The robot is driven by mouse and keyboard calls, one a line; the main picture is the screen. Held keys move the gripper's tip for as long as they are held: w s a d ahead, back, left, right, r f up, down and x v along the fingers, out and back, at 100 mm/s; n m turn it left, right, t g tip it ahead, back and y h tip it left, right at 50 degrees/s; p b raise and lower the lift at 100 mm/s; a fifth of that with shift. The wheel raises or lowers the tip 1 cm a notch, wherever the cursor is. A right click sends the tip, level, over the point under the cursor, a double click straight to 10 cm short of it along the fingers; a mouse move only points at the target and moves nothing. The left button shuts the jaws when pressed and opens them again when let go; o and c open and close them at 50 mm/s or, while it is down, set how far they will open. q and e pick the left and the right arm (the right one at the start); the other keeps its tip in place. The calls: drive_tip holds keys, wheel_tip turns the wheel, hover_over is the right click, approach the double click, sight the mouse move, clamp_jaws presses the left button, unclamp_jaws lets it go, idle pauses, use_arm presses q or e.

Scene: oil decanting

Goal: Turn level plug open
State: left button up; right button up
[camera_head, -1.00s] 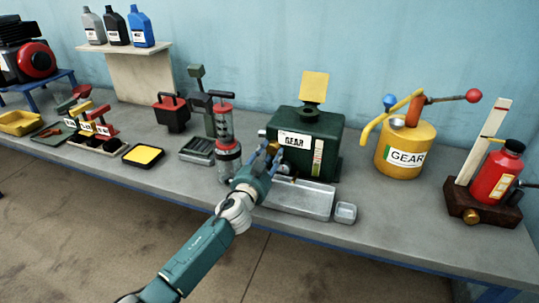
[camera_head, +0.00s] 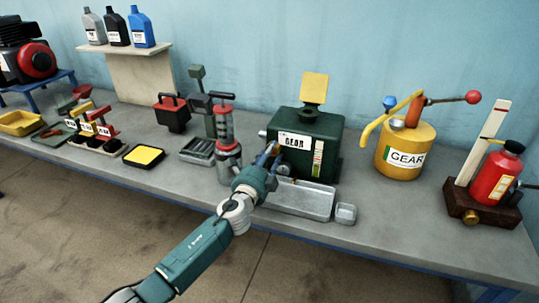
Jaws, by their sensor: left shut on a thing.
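A dark green box-shaped tank (camera_head: 307,143) with a white GEAR label and a raised yellow flap on top stands on the bench. My left gripper (camera_head: 270,156) is at the tank's front left side, beside the label. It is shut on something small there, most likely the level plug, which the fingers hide. A shallow metal tray (camera_head: 300,198) lies below the tank's front. My right gripper does not show.
A red-capped clear pump cylinder (camera_head: 227,150) stands close to the left of my gripper. A small metal cup (camera_head: 345,213) sits right of the tray. A yellow GEAR can (camera_head: 406,150) and a red bottle (camera_head: 494,178) stand farther right.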

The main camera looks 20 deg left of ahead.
use_arm(q)
drive_tip(key=shift+d+r+m, duration=0.15)
drive_tip(key=shift+d+m, duration=0.05)
drive_tip(key=shift+m, duration=0.6)
drive_tip(key=o, duration=1.1)
drive_tip(key=shift+d, duration=0.15)
drive_tip(key=shift+o, duration=0.2)
drive_tip(key=shift+s+a+f, duration=0.2)
drive_tip(key=shift+s+f, duration=0.05)
drive_tip(key=shift+s, duration=0.15)
drive_tip(key=s, duration=1.1)
drive_tip(key=shift+s, duration=0.1)
